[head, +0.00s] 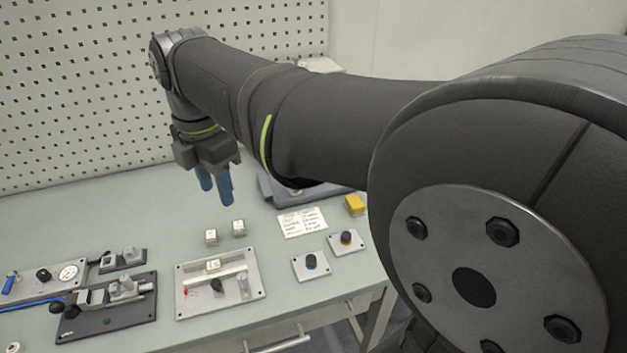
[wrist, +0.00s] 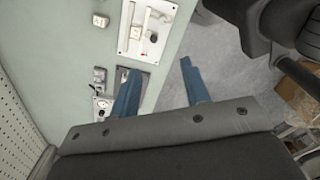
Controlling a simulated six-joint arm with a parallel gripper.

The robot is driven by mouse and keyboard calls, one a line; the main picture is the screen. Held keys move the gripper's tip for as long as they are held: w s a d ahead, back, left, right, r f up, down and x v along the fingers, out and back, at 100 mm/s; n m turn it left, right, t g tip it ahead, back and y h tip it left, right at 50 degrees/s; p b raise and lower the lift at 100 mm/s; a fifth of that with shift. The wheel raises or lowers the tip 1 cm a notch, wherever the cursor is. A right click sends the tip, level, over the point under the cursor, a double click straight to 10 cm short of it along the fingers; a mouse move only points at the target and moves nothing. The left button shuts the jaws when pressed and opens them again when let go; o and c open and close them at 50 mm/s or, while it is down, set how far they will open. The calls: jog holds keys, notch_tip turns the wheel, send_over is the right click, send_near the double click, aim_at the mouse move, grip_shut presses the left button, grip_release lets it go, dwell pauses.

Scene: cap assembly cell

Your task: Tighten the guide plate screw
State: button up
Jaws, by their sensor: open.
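A light metal plate (head: 248,293) with a pale bar across it lies on the bench in the head view. A dark round knob (head: 199,291), which looks like the guide plate screw, stands at the bar's lower side. In the wrist view the plate (wrist: 127,46) is at the top, with the dark knob (wrist: 153,37) on its right part. My gripper (head: 215,186) hangs above the bench, behind the plate, with its blue fingers pointing down. In the wrist view its fingers (wrist: 160,66) are spread apart with nothing between them. It does not touch the plate or knob.
Two small white blocks (head: 211,237) stand behind the plate. A dark fixture with a clamp (head: 108,305) and a gauge plate (head: 68,272) lie left. Two small knob plates (head: 311,266), a written card (head: 301,222) and a yellow block (head: 354,205) lie right. A perforated wall (head: 80,90) stands behind.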

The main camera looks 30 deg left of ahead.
aim_at(241, 276)
jog(key=f+n, duration=0.2)
jog(key=f, duration=0.6)
jog(key=f+n, duration=0.2)
jog(key=f, duration=0.7)
jog(key=f+n, duration=0.2)
jog(key=f, duration=0.6)
jog(key=shift+s+d+f+n, duration=0.15)
jog(key=shift+d+f+n, duration=0.15)
jog(key=shift+d+n, duration=0.1)
grip_shut()
